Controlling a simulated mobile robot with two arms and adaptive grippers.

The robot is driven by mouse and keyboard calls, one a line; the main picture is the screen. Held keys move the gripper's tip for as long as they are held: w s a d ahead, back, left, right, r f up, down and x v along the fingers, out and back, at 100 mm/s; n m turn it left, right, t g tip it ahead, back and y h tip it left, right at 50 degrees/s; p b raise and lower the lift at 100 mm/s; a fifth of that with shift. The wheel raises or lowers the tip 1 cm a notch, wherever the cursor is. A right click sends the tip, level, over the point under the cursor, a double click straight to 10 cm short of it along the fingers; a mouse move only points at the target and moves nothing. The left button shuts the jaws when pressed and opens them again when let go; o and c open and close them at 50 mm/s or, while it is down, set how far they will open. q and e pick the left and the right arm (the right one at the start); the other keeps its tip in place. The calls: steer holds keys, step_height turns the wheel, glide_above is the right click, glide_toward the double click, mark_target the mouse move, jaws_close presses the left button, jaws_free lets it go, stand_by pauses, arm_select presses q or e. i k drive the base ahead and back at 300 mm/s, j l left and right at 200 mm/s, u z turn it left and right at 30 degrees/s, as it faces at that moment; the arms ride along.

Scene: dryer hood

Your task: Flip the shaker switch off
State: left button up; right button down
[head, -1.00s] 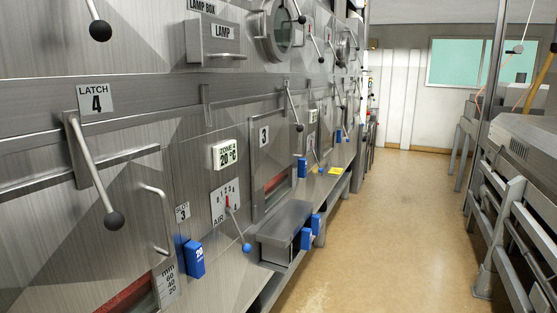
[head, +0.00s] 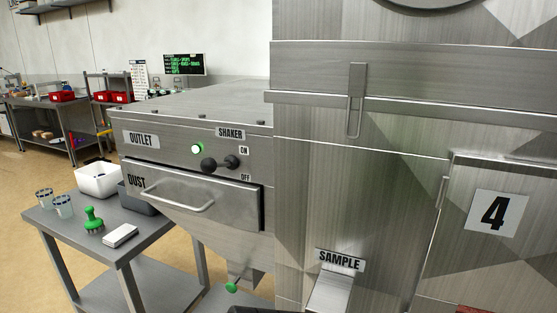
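The shaker switch (head: 220,163) is a short black lever with rounded ends on the front of a steel housing, left of centre in the head view. It lies roughly level, its larger ball end to the left. An ON label (head: 244,150) sits above its right end and an OFF label (head: 245,177) below it. I cannot tell from its pose which label it matches. A SHAKER label (head: 230,133) is above. A green lamp (head: 197,149) beside the switch is lit. Neither of my grippers is in view.
Below the switch is a DUST drawer (head: 190,195) with a protruding handle. A steel side table (head: 113,245) at the left holds a white bin (head: 97,181), clear cups, a green brush (head: 93,219) and white cards. A SAMPLE chute (head: 330,291) juts out at the lower middle.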

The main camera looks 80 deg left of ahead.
mark_target(208, 165)
steer(key=u, duration=0.5)
steer(key=j+u, duration=0.1)
steer(key=u, duration=1.4)
steer(key=j+u, duration=0.1)
steer(key=u, duration=0.9)
steer(key=i, duration=0.05)
